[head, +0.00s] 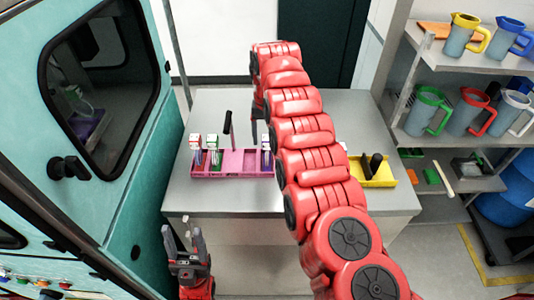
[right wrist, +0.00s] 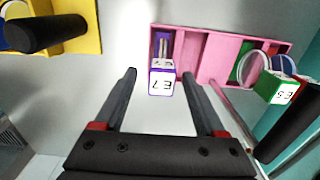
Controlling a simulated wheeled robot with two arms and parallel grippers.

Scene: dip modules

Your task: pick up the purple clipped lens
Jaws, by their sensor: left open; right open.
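The purple clipped lens (right wrist: 162,80), with a white label face, stands at one end of the pink tray (right wrist: 215,58) in the right wrist view. In the head view the lens (head: 266,142) is at the tray's right end, partly hidden by my right arm. My right gripper (right wrist: 159,75) is open, with the lens's label face between its fingertips in the picture; neither finger visibly touches it. In the head view most of this gripper is hidden behind the arm. My left gripper (head: 183,240) is open and empty, low in front of the table, left of centre.
A green clipped part (right wrist: 282,90) and a red one (head: 195,140) stand at the tray's other end. A black handle (head: 228,122) stands at the tray. A yellow tray (head: 372,176) with black handles is to the right. A teal cabinet (head: 150,150) borders the table's left.

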